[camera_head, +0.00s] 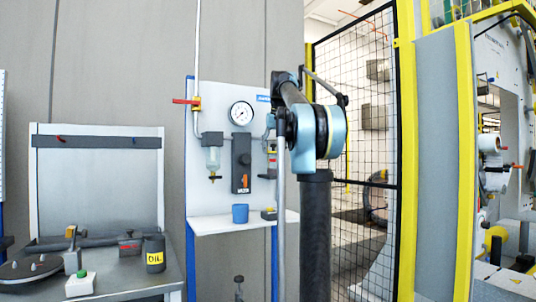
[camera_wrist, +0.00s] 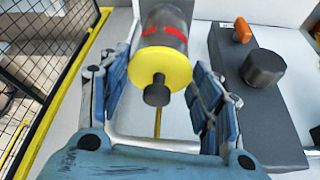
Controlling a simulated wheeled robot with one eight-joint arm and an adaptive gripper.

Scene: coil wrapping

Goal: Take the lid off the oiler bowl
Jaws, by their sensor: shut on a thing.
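The oiler bowl (camera_wrist: 166,28) is a grey cylinder with red bands in the wrist view. Its yellow lid (camera_wrist: 160,68) with a dark knob faces my camera. In the head view the small bowl (camera_head: 272,160) shows on the white panel, partly beside my arm. My gripper (camera_wrist: 160,84) has one blue finger on each side of the lid and is shut on it. The exact contact is hard to see. The lid looks in line with the bowl; I cannot tell whether there is a gap. My fingers are hard to make out in the head view.
A dark valve block (camera_wrist: 262,110) with an orange lever (camera_wrist: 242,30) and a black knob is close beside the gripper. An oil can (camera_head: 154,254) stands on the left bench. A mesh fence (camera_head: 352,90) stands right.

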